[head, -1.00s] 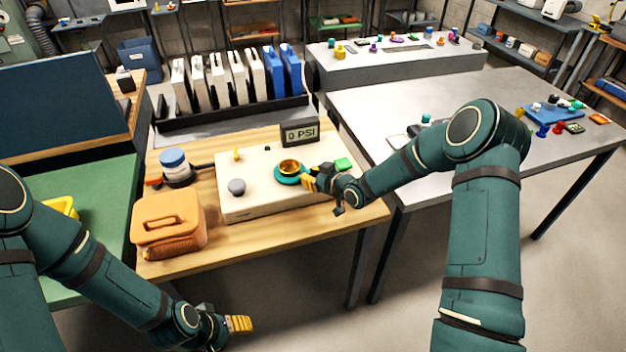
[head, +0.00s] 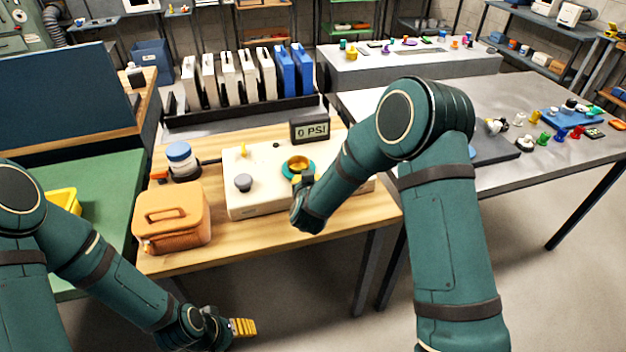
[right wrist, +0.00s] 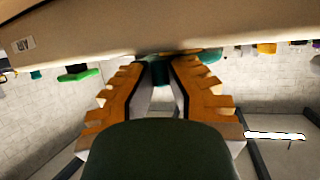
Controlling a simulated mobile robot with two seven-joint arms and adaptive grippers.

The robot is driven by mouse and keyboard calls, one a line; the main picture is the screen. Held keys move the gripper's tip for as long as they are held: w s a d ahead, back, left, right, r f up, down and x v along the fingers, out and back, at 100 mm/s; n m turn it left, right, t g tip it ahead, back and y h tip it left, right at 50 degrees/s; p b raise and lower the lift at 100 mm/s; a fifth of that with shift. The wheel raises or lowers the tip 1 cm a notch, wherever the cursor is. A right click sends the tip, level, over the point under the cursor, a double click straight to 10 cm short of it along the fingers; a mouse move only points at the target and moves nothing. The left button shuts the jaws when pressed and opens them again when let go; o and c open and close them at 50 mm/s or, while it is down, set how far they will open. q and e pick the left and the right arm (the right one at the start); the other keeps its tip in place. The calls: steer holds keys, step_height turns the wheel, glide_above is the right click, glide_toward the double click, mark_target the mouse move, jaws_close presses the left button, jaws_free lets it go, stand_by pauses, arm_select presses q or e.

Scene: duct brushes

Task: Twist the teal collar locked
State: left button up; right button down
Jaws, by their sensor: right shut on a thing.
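The teal collar (head: 286,172) is a ring around a brass-coloured fitting (head: 298,162) on top of a cream box (head: 262,205). My right gripper (head: 304,181) is at the near right side of the collar, shut on its edge. In the right wrist view, a teal part of the collar (right wrist: 159,73) sits between the orange fingertips (right wrist: 160,62). The gripper hides part of the collar's near side. My left gripper (head: 246,327) hangs empty in front of the bench, low in the head view; its jaw gap is too small to judge.
A display reading 0 PSI (head: 310,130) stands behind the box. A grey knob (head: 243,182) and yellow piece (head: 243,149) are on its left part. An orange case (head: 172,220) and blue-lidded jar (head: 180,158) stand left. The wooden bench front (head: 250,245) is clear.

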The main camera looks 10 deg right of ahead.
steer(key=shift+a+r+m+g+h+p, duration=0.1)
steer(key=shift+a+m+g+h+p, duration=0.1)
steer(key=shift+a+m+h, duration=0.3)
steer(key=shift+a+m+g+h+p, duration=0.1)
steer(key=shift+a+m+h+p, duration=0.1)
steer(key=shift+m+h, duration=0.45)
steer(key=shift+h, duration=0.25)
steer(key=shift+w, duration=0.1)
steer(key=c, duration=0.9)
jaws_free()
steer(key=shift+o, duration=0.2)
steer(key=v, duration=1.2)
